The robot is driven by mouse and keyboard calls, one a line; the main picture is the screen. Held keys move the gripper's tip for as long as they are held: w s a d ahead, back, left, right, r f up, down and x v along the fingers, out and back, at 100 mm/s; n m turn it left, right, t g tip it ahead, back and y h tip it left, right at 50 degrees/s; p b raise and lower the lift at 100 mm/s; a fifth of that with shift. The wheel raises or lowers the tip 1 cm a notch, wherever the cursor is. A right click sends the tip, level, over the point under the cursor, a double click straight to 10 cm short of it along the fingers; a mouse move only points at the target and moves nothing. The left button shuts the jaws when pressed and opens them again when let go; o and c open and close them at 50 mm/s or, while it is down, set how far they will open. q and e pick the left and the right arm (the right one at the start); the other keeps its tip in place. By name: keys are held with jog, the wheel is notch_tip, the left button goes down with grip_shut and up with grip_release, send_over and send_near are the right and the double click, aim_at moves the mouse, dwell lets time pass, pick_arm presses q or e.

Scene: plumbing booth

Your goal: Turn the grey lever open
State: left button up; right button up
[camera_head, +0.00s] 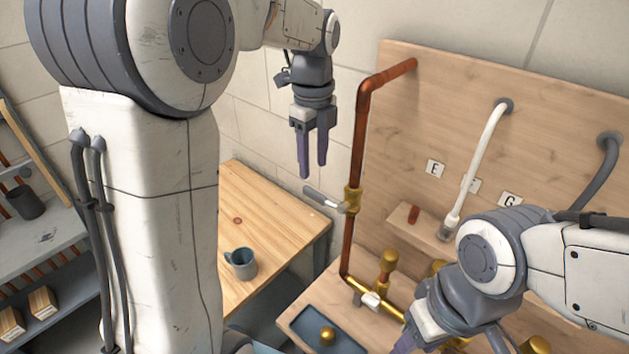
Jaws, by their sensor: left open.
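The grey lever (320,197) sticks out to the left from a brass valve (352,199) on the upright copper pipe (357,150). It slopes slightly, with its free end higher than the valve end. My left gripper (313,171) is open and empty, fingers pointing down. In the picture its fingertips are just above the lever and appear apart from it. My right gripper (405,344) is at the bottom edge, mostly cut off, with one purple finger showing; its opening is hidden.
A blue mug (241,263) stands on the wooden table (270,215). A blue tray (300,318) holds a brass knob. A white hose (482,160) hangs from the wooden panel (430,110).

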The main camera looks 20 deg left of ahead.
aim_at(314, 191)
pick_arm(q)
notch_tip(314, 191, down, 7)
jog(key=shift+d+p, duration=0.1)
jog(key=shift+p, duration=0.35)
grip_shut()
dwell(1.2)
